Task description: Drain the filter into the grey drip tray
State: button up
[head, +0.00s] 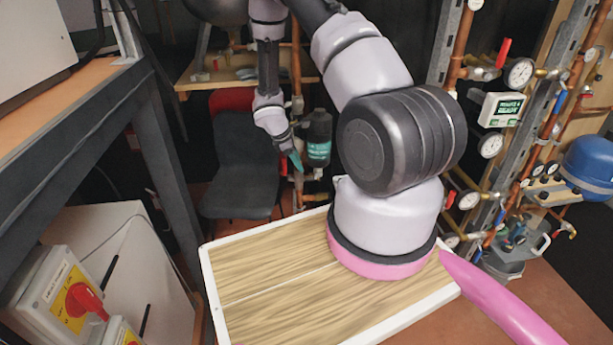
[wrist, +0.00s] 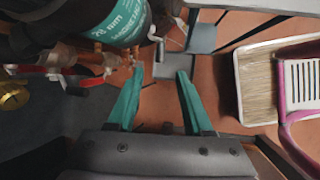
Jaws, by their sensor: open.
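The filter is a black cylinder with a teal label (head: 318,150), upright on copper pipework in the middle of the head view. It also shows at the upper left of the wrist view (wrist: 118,22). My gripper (head: 294,162) is just left of the filter in the head view. In the wrist view its two teal fingers (wrist: 157,78) are apart with nothing held between them. A flat grey piece (wrist: 172,66) shows beyond the fingertips in the wrist view; I cannot tell whether it is the drip tray. No drip tray is clear in the head view.
Copper pipes and brass fittings (wrist: 92,58) run beside the filter, with a red handle (wrist: 32,69) near them. A dark chair (head: 240,165) stands left of my gripper. Gauges and pipework (head: 490,145) line the right. A bench (head: 75,105) and red-switched box (head: 75,298) stand left.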

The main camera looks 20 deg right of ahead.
aim_at(308, 178)
jog(key=x, duration=0.8)
jog(key=shift+d+f, duration=0.1)
jog(key=shift+f, duration=0.2)
grip_shut()
